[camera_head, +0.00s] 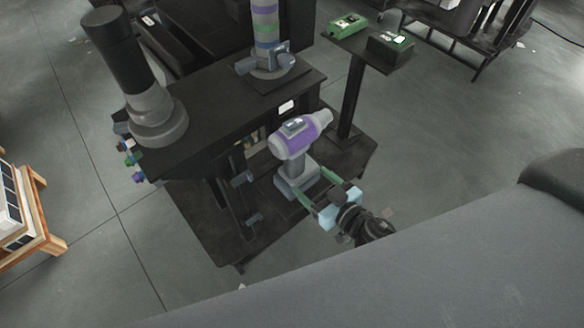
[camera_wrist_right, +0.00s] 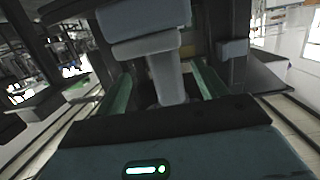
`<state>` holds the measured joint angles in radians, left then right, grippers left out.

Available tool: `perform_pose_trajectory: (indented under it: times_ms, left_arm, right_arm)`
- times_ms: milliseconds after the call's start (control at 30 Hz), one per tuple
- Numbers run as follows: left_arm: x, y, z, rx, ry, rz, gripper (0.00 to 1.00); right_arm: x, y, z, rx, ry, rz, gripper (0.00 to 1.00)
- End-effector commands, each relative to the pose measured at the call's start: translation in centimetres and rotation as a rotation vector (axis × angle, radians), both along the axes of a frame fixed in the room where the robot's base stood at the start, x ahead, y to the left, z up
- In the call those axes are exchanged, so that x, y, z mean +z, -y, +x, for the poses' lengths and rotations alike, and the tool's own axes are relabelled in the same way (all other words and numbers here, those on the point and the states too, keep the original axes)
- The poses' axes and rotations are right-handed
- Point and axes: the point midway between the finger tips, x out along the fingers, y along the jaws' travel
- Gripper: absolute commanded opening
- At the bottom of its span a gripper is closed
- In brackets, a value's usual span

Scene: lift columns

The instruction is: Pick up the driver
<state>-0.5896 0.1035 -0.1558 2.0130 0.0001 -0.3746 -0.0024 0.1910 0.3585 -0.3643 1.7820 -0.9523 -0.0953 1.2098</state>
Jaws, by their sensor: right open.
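The driver (camera_head: 302,137) is a purple and grey power tool standing upright on its base on the lower black shelf of a stand. Its nose points up and to the right in the head view. My right gripper (camera_head: 309,192) is open at the driver, its two green fingers reaching toward the handle from the front right. In the right wrist view the driver's grey handle (camera_wrist_right: 170,78) stands between the open green fingers of the right gripper (camera_wrist_right: 160,88). Whether either finger touches it I cannot tell. My left gripper is not in view.
A black stand (camera_head: 228,104) holds a grey and black column (camera_head: 147,85) and a banded column (camera_head: 266,35) above and behind the driver. A small post table (camera_head: 352,50) carries green and black devices. A wooden rack (camera_head: 38,205) stands at the far left. Open grey floor lies right.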

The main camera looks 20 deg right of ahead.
Motion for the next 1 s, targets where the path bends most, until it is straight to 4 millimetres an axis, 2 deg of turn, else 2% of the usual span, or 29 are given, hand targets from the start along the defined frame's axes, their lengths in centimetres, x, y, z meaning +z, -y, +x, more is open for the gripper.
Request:
perform_pose_trajectory:
  times_ms: [100, 367, 667, 867, 1000]
  left_arm:
    - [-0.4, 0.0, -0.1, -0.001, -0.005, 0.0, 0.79]
    - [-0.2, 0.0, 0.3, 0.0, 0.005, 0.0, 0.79]
    - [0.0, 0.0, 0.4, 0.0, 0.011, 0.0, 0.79]
    - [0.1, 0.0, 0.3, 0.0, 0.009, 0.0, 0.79]
    - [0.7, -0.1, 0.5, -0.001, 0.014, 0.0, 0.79]
  right_arm:
    - [0.4, -0.2, 1.1, 0.019, 0.023, 0.004, 0.71]
    - [0.7, -0.3, 1.6, 0.024, 0.031, 0.006, 0.71]
    - [0.5, -1.1, 3.8, 0.023, 0.032, 0.006, 0.71]
    - [0.6, -1.2, 4.2, 0.023, 0.031, 0.005, 0.71]
    - [1.2, -1.7, 5.9, 0.022, 0.035, 0.004, 0.71]
